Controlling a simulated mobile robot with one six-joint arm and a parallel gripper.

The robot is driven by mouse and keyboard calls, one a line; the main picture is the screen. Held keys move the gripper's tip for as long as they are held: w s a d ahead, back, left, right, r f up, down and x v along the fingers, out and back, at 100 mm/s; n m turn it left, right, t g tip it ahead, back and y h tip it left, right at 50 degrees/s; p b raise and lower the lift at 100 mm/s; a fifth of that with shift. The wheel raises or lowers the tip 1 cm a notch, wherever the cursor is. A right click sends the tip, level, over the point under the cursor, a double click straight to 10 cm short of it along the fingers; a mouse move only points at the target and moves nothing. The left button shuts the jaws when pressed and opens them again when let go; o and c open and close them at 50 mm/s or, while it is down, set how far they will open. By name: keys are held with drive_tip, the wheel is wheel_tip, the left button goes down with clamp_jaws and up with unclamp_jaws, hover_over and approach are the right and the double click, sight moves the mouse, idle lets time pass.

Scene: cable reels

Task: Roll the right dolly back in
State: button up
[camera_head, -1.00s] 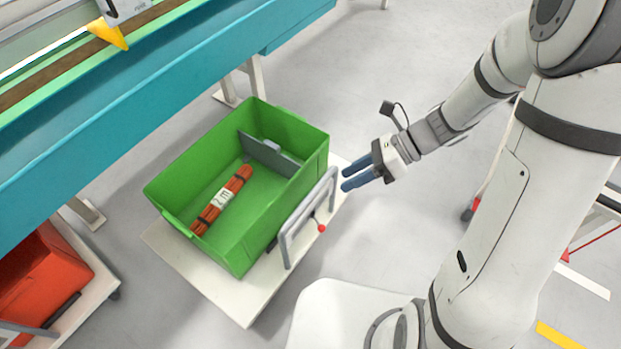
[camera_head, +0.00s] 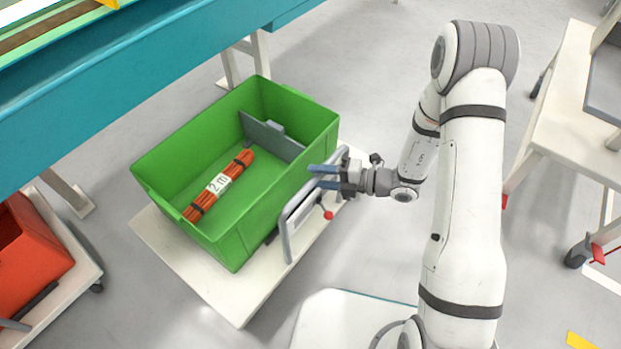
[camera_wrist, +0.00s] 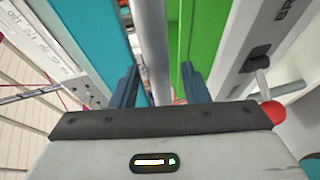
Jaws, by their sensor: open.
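The right dolly is a low white platform (camera_head: 190,268) on the floor with a grey handle frame (camera_head: 299,213) along its right side. A green bin (camera_head: 235,235) stands on it, holding an orange cable bundle (camera_head: 237,167) labelled "2 m" and a grey divider. My gripper (camera_head: 322,176) is at the far end of the handle, fingers pointing left toward the bin. In the wrist view, a grey handle bar (camera_wrist: 151,45) lies between the open fingers (camera_wrist: 158,84). Whether either finger touches it, I cannot tell. A red knob (camera_head: 328,215) sits on the handle's outer side.
A teal bench (camera_head: 130,90) runs along the upper left, its legs behind the dolly. Another dolly with a red bin (camera_head: 35,255) is at the left edge. A white table or cart (camera_head: 565,95) stands at the right.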

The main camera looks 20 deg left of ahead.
drive_tip(key=shift+a+f+b, duration=0.15)
drive_tip(key=shift+a+b, duration=0.05)
drive_tip(key=shift+a, duration=0.55)
drive_tip(key=shift+a+f+b, duration=0.1)
drive_tip(key=shift+a+b, duration=0.1)
drive_tip(key=shift+a, duration=0.5)
drive_tip(key=shift+c, duration=0.3)
clamp_jaws()
